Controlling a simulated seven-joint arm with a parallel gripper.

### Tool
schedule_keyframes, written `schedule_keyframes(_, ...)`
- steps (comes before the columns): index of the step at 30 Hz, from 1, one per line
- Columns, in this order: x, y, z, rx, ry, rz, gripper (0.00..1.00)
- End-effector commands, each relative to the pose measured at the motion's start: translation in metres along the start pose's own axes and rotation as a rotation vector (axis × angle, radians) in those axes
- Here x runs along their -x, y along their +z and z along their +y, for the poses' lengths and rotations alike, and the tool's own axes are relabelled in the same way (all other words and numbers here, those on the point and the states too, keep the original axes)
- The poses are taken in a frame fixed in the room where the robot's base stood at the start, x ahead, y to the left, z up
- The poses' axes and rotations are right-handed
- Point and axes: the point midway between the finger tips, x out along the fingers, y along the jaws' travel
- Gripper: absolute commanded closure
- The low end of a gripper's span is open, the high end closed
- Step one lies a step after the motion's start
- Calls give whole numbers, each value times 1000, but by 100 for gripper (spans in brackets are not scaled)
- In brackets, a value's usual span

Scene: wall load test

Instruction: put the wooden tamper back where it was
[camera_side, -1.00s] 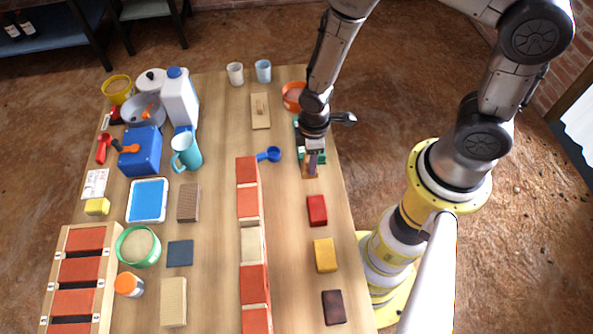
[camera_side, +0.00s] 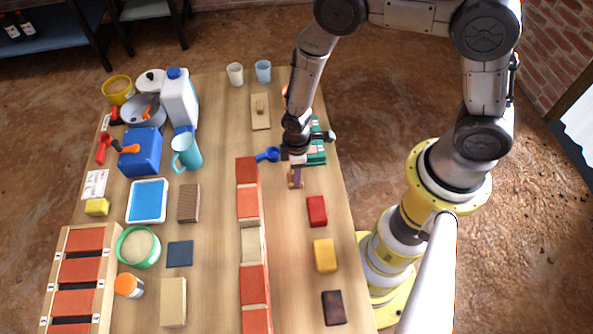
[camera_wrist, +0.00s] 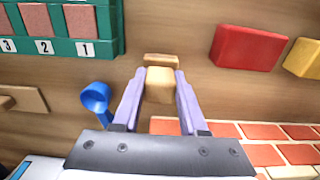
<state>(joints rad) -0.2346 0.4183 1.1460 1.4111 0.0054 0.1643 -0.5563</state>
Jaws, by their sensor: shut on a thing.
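The wooden tamper (camera_wrist: 160,84) is between the two purple fingers of my gripper (camera_wrist: 160,93) in the wrist view. My gripper is shut on it. In the side view my gripper (camera_side: 296,178) is over the right part of the table, pointing down, right of the brick wall and left of the green rack. The tamper is mostly hidden there by the fingers. I cannot tell whether its lower end touches the table.
The green numbered rack (camera_wrist: 72,48) is close by, with a blue scoop (camera_wrist: 95,97) beside it. The brick wall (camera_side: 251,245) runs along the left. A red block (camera_side: 317,210), a yellow block (camera_side: 325,255) and a dark block (camera_side: 333,307) lie apart on the right.

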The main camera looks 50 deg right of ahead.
Motion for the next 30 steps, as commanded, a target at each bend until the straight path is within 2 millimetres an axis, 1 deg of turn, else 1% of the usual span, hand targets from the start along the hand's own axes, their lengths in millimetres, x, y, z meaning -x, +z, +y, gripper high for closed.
schedule_keyframes(5,-3,0,0,0,0,0,100)
schedule_keyframes(6,-3,0,0,0,0,0,51)
schedule_keyframes(10,-3,0,0,0,0,0,28)
schedule_keyframes(19,-2,0,0,0,0,0,28)
schedule_keyframes(22,4,0,0,0,1,1,28)
schedule_keyframes(26,22,-1,1,0,2,3,28)
schedule_keyframes(30,52,-1,1,0,3,5,28)
